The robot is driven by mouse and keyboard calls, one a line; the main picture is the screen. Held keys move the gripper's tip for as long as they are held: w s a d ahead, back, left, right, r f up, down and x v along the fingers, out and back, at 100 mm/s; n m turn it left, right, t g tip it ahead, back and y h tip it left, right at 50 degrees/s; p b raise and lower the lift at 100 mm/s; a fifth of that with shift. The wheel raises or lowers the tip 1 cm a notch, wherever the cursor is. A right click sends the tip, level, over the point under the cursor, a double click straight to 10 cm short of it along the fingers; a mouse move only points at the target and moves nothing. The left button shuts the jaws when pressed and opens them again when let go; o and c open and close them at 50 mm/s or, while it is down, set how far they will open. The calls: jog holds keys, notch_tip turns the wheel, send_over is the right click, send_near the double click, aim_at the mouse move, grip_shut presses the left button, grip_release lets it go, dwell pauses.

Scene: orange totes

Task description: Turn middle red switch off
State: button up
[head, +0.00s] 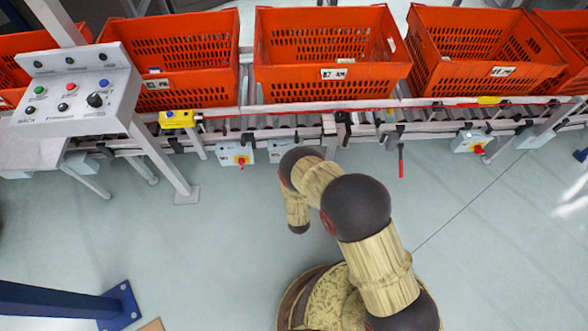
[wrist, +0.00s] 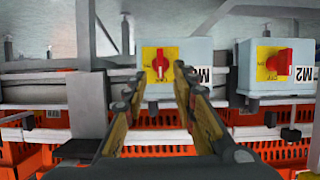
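In the wrist view, a red switch knob (wrist: 160,63) sits on a yellow plate on a pale box, its knob roughly upright in the picture. A second red switch (wrist: 278,62) is on a similar box to its right, its knob tilted. My gripper (wrist: 159,72) is open, its two fingertips on either side of the first knob in the picture; whether they touch it I cannot tell. In the head view, one switch (head: 241,161) shows left of my arm and another (head: 478,149) far right. A box (head: 280,152) between them is partly hidden by my arm; its knob is hidden.
Orange totes (head: 330,88) stand along the roller conveyor (head: 300,120) above the switches. A grey control panel (head: 75,92) with buttons is at the left. A red-handled lever (head: 401,163) hangs right of my arm. The floor in front is mostly clear.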

jog(key=shift+v, duration=2.15)
